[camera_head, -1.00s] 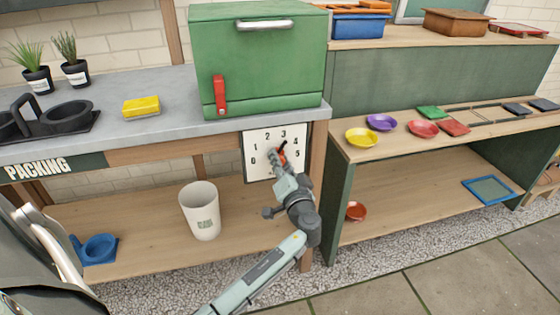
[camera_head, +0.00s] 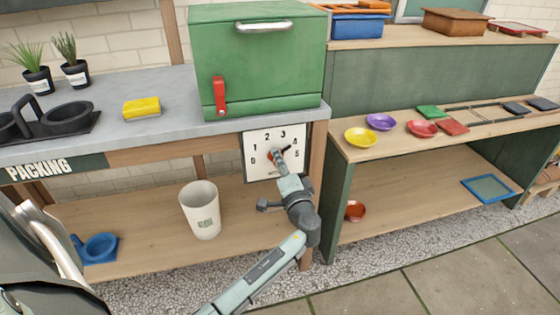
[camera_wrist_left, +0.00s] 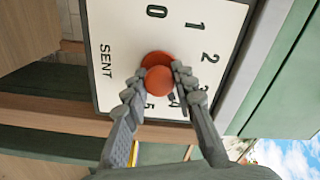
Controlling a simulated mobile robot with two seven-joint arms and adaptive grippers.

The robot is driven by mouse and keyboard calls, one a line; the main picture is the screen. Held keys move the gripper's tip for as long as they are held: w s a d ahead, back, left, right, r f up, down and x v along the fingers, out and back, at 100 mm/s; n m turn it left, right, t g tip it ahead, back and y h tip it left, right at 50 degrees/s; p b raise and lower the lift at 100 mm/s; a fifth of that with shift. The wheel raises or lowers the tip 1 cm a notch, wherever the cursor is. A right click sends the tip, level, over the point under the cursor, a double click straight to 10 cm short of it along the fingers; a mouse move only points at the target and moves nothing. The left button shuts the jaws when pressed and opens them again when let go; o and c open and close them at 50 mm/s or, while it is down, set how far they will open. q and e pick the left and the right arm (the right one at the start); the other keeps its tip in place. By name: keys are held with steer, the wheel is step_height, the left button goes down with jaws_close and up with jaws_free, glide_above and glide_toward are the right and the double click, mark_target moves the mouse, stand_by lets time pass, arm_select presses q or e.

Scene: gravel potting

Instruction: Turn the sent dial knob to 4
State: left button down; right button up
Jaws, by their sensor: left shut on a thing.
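The white dial panel (camera_head: 258,140), numbered 0 to 5, is mounted below the worktop under the green box. In the left wrist view the panel (camera_wrist_left: 115,25) reads SENT. Its red round knob (camera_wrist_left: 158,80) sits between the fingers of my left gripper (camera_wrist_left: 157,87), which is shut on it from both sides. In the head view the left gripper (camera_head: 279,159) covers most of the knob, and only a little red shows. The fingers hide part of the 4 and 5 in the wrist view. I cannot tell which number the knob points to. My right gripper is not in view.
The green box (camera_head: 255,60) with a red lever (camera_head: 219,95) stands on the grey worktop (camera_head: 180,112) above the dial. A white bin (camera_head: 201,210) stands on the lower shelf, left of my arm. A green-sided shelf unit (camera_head: 337,200) stands close on the right.

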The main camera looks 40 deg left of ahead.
arm_select(q)
steer(key=shift+a+r, duration=0.15)
steer(key=shift+a, duration=0.05)
steer(key=c, duration=1.3)
jaws_free()
steer(key=shift+o, duration=0.2)
steer(key=shift+d, duration=0.1)
steer(key=shift+s+d+f, duration=0.2)
steer(key=shift+d, duration=0.05)
steer(key=v, duration=0.6)
steer(key=shift+s+d+r, duration=0.15)
steer(key=shift+s+d, duration=0.1)
